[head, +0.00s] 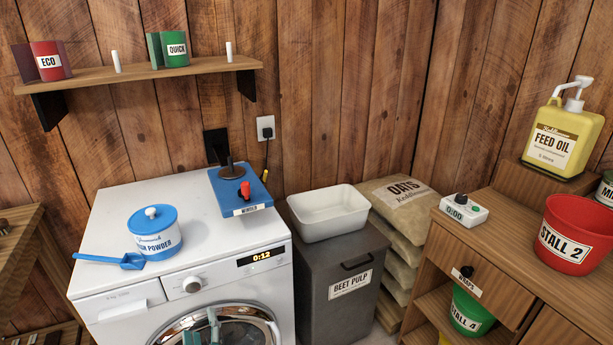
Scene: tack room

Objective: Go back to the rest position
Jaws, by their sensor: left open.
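Only a small part of my left gripper (203,334) seems to show, low at the bottom edge of the head view. Narrow teal-grey finger shapes stand there in front of the round door (262,325) of the white washing machine. The gripper is open, with nothing seen between its fingers. Most of it and its arm are cut off by the frame. My right gripper is not in view.
On the washing machine (105,222) stand a blue-lidded powder tub (153,240), a blue scoop (115,261) and a blue board with a red knob (240,195). A grey bin (340,255) bears a white basin (327,222). A wooden cabinet (500,245) holds a red bucket (573,240).

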